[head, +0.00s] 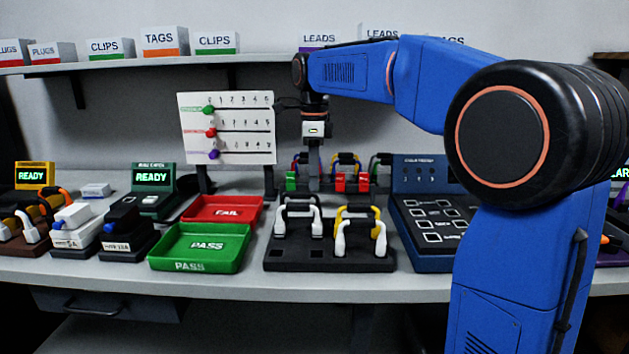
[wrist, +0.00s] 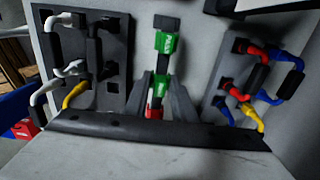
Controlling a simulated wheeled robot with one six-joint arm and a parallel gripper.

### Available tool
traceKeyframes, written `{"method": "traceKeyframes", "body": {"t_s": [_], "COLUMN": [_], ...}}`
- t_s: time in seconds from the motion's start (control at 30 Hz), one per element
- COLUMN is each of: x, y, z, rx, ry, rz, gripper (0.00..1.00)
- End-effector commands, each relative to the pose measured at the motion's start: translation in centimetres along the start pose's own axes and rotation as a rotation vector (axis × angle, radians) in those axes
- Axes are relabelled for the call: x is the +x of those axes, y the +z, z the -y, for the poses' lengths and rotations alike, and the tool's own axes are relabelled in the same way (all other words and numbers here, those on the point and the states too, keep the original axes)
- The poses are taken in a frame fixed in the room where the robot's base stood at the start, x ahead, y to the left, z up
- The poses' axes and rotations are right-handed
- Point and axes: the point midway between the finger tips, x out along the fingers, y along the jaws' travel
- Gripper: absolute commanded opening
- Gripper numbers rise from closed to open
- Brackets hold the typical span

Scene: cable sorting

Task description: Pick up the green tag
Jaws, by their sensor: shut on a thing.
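In the wrist view, a small green tag (wrist: 159,86) with white lettering sits between the two grey fingers of my gripper (wrist: 160,78), which is shut on it. A second green tag (wrist: 164,43) lies just beyond the fingertips, on a dark holder (wrist: 167,22). A red and white piece (wrist: 152,113) shows below the held tag, between the fingers. In the head view, my gripper (head: 314,180) points down at the back of the bench; its tips and the held tag are hard to make out there.
A black rack (head: 330,265) with white and yellow-ended leads stands in front of my gripper. A rear rack with coloured leads (wrist: 262,77) is close by. The scoring board (head: 227,130) stands left, behind the red FAIL tray (head: 190,211) and green PASS tray (head: 240,255).

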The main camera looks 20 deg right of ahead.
Motion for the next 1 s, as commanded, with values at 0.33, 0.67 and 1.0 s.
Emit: {"method": "traceKeyframes", "body": {"t_s": [0.33, 0.67, 1.0], "x": [-2.4, -8.1, -10.7], "y": [0.0, 0.0, 0.0], "z": [0.1, 0.1, 0.0], "rx": [0.000, 0.000, 0.000], "ry": [-0.002, -0.002, -0.001], "rz": [0.001, 0.001, 0.000], "gripper": [0.03, 0.03, 0.03]}}
